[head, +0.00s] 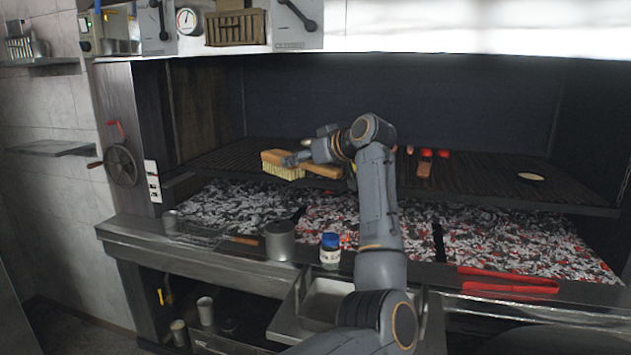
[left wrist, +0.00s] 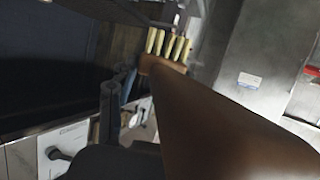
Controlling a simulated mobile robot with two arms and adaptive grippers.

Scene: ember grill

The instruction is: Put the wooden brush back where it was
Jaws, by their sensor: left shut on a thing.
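The wooden brush (head: 322,170) is over the left part of the dark grill grate (head: 225,158), its pale bristles facing down. I cannot tell whether the bristles touch the grate. My left gripper (head: 298,159) is shut on the brush, its fingers across the wood near the head. In the left wrist view the brown brush (left wrist: 215,125) fills the lower right, with bristle tufts at its far end, and dark finger parts (left wrist: 113,105) show beside it. My right gripper is in neither view.
Red and brown food pieces (head: 425,165) and a small round item (head: 530,177) lie on the grate. Glowing coals lie below. A metal cup (head: 280,240), a blue-capped jar (head: 330,250) and red tongs (head: 508,281) are on the front ledge. A wheel (head: 120,165) is at left.

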